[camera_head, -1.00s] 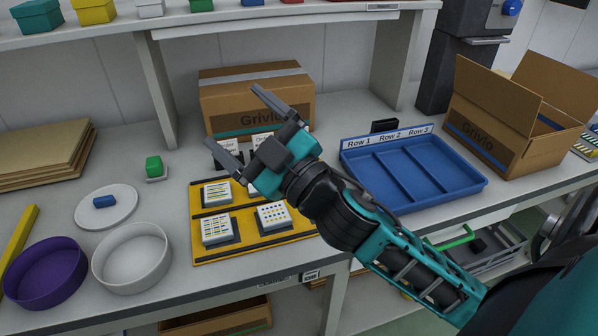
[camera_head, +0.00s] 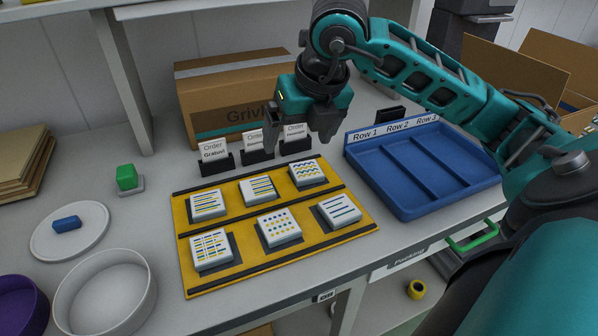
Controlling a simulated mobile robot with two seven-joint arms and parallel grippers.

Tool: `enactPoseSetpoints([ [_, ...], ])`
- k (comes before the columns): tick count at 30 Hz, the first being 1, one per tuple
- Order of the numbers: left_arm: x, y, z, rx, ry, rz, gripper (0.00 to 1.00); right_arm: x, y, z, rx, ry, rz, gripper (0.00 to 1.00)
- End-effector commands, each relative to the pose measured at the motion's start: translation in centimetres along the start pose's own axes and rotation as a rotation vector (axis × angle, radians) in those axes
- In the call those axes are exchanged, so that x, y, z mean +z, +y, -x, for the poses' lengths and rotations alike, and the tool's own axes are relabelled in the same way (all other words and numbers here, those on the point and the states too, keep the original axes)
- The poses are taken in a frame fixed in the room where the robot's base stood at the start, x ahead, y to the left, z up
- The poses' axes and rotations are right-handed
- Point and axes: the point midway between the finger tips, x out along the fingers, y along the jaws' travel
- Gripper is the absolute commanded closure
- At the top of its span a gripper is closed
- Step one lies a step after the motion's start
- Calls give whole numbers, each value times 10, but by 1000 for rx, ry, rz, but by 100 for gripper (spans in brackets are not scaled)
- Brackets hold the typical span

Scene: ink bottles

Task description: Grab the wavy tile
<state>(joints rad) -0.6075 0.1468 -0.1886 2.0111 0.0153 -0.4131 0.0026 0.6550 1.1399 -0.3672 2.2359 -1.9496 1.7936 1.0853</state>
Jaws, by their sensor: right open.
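The wavy tile (camera_head: 306,171) is a white square block with wavy blue and yellow lines. It sits at the back right of the yellow board (camera_head: 186,278) in the head view. Several other patterned tiles stand on the same board, among them a dotted tile (camera_head: 279,229) and a striped tile (camera_head: 340,210). My left gripper is not in view.
Order cards in black holders (camera_head: 256,146) stand behind the board, before a cardboard box (camera_head: 222,105). A blue tray with rows (camera_head: 424,205) lies to the right. At left are a white plate (camera_head: 95,240), a green block (camera_head: 127,177) and a white bowl (camera_head: 142,310).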

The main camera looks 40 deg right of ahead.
Motion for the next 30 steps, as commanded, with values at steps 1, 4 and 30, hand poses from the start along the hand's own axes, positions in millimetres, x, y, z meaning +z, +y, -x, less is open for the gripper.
enactPoseSetpoints([
  [1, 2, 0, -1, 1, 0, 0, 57, 4, -12, 3, -53, -19, -23, 6],
  [4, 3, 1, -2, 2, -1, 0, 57, 8, -26, 4, -115, -35, -53, 6],
  [30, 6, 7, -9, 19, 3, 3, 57, 10, -49, -110, -126, -35, -57, 6],
])
